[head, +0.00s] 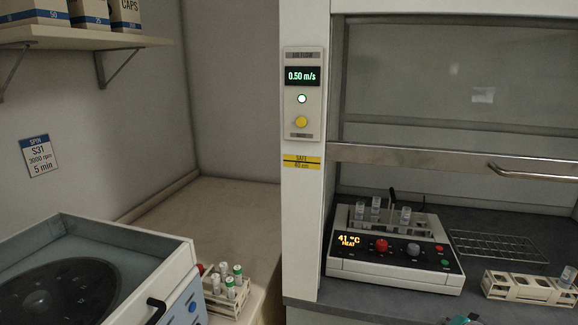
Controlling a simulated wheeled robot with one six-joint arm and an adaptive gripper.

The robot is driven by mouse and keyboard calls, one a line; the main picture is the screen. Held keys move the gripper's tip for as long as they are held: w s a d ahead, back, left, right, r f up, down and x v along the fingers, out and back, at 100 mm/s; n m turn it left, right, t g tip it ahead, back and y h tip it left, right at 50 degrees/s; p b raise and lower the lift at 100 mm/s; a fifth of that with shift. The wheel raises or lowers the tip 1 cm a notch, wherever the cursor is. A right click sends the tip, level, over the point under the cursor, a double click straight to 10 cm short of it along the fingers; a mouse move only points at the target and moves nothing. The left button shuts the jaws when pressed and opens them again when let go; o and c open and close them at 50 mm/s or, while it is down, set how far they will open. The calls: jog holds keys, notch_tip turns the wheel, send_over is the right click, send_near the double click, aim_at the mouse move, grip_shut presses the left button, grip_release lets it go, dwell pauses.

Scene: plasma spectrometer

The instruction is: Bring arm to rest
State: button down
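My gripper does not show in the head view. A small piece of teal and dark grey shows at the bottom edge, right of centre; it may be part of my arm, but too little is visible to tell.
A heating block (395,262) reading 41 °C holds several tubes inside the fume hood, its sash (450,160) raised. A wire rack (497,246) and a tube rack (528,288) lie to its right. An open centrifuge (130,236) and another tube rack (226,296) stand left.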

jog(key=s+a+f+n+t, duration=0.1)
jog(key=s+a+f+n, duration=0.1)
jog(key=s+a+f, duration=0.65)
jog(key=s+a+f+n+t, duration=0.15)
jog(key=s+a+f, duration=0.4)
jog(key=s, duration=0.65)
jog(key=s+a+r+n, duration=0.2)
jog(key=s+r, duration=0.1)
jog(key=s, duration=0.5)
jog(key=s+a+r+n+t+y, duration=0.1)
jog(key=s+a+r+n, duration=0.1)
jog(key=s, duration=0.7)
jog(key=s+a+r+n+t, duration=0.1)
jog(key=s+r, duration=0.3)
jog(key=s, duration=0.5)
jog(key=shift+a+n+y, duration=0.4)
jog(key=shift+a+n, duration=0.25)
